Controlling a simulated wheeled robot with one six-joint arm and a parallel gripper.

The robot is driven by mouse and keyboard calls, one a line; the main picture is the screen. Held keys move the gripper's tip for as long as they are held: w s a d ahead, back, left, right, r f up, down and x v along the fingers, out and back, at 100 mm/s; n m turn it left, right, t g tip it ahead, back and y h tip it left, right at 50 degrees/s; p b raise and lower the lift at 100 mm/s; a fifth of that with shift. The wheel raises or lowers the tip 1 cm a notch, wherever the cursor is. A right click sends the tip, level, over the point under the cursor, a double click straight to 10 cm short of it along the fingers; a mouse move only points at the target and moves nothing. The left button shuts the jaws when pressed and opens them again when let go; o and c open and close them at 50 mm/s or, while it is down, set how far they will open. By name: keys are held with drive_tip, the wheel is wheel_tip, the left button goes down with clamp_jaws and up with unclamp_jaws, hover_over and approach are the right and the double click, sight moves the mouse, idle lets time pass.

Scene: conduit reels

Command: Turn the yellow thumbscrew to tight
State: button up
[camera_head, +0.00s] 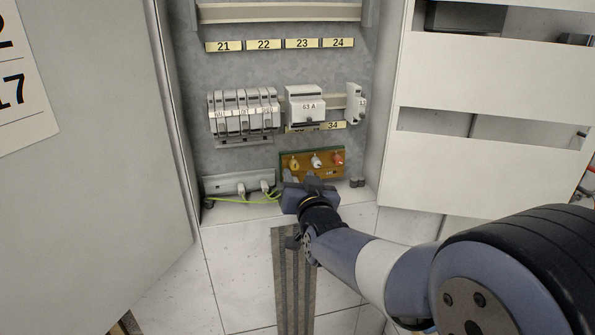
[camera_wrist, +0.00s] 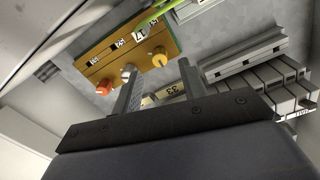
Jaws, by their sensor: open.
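The yellow thumbscrew (camera_head: 294,164) is the leftmost of three knobs on a brown panel (camera_head: 328,173) low in the cabinet. In the wrist view the yellow thumbscrew (camera_wrist: 159,57) shows at the panel's right end. My gripper (camera_head: 308,182) is just in front of the panel. In the wrist view its two fingers are spread (camera_wrist: 157,72), with the yellow thumbscrew beyond and between their tips. The fingers look apart from it. The head view does not show the gap clearly, and I cannot read the thumbscrew's setting.
A white knob (camera_head: 316,160) and a red knob (camera_head: 338,159) sit beside it on the panel. A grey bar (camera_head: 225,184) with green-yellow wires is to the left. Breakers (camera_head: 243,112) are above. Cabinet doors (camera_head: 480,130) flank the opening.

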sight(295, 167)
drive_tip(key=shift+x, duration=1.55)
drive_tip(key=shift+c, duration=0.5)
clamp_jaws()
